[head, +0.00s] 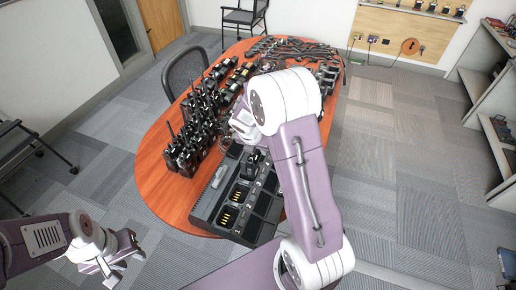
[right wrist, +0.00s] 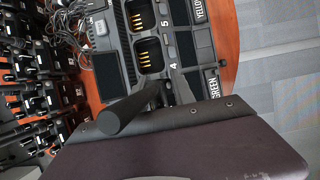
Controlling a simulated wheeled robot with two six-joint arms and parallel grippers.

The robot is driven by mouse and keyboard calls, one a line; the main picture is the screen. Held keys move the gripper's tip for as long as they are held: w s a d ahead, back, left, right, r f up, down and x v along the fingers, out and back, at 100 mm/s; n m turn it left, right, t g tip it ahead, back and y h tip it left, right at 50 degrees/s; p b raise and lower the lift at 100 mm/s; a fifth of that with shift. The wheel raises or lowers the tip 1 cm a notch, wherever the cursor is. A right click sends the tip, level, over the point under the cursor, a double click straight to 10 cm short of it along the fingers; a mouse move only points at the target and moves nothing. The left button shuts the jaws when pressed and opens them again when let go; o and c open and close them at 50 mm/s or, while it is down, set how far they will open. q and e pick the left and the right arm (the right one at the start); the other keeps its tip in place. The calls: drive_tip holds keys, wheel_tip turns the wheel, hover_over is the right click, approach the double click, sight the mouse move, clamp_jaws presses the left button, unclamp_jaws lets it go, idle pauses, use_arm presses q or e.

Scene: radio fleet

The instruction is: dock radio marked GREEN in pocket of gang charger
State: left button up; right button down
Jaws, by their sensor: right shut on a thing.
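The gang charger (head: 208,203) lies at the near edge of the orange table, with open pockets showing gold contacts. In the right wrist view its pockets (right wrist: 148,55) are numbered 5 and 4, with YELLOW and GREEN (right wrist: 212,84) labels along one side. My right gripper (head: 243,124) is over the charger's far part, mostly hidden by my arm, and shut on a black radio (head: 253,160). A thick black antenna (right wrist: 130,112) rises towards the wrist camera. The radio's lower end is hidden, so seating cannot be told. My left gripper (head: 122,264) is open and empty over the floor.
Several black radios (head: 190,140) stand in rows left of the charger. Tangled cables (right wrist: 75,20) and more gear lie beyond. A chair (head: 185,72) stands at the table's left side.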

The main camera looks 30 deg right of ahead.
drive_tip(key=shift+f+b, duration=0.6)
drive_tip(key=shift+f, duration=0.25)
drive_tip(key=c, duration=1)
unclamp_jaws()
drive_tip(key=shift+r, duration=0.1)
drive_tip(key=shift+o, duration=0.2)
drive_tip(key=p+v, duration=0.2)
drive_tip(key=v, duration=0.7)
